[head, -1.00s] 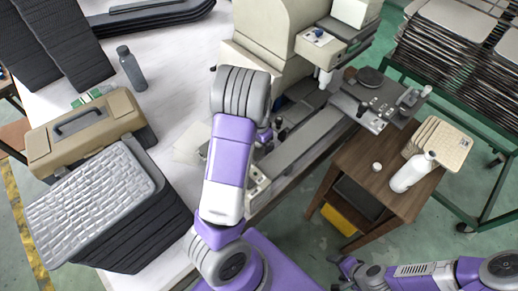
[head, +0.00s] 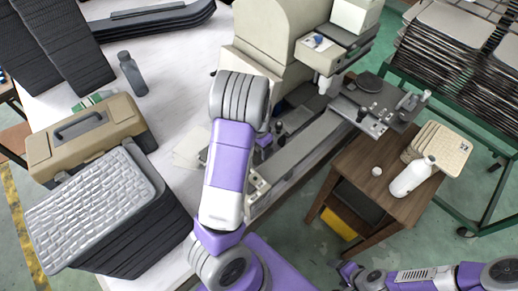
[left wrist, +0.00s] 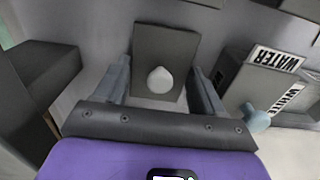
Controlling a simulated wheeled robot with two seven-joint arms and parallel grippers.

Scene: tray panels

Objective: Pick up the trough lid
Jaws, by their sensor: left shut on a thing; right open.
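In the left wrist view, the trough lid appears as a flat dark grey plate (left wrist: 165,45) with a pale rounded knob (left wrist: 160,80) on it. My left gripper (left wrist: 162,88) has one finger on each side of the knob and is shut on the lid. The fingertips' exact contact is hard to see. In the head view, my left arm hides its gripper and the lid. My right gripper (head: 342,266) is a small dark shape low in the head view, open and away from the table.
A beige toolbox (head: 85,137) and a stack topped by a grey textured panel (head: 92,205) stand left. A beige machine (head: 275,40) stands behind my left arm. A wooden side table (head: 365,160) holds a white bottle (head: 412,177).

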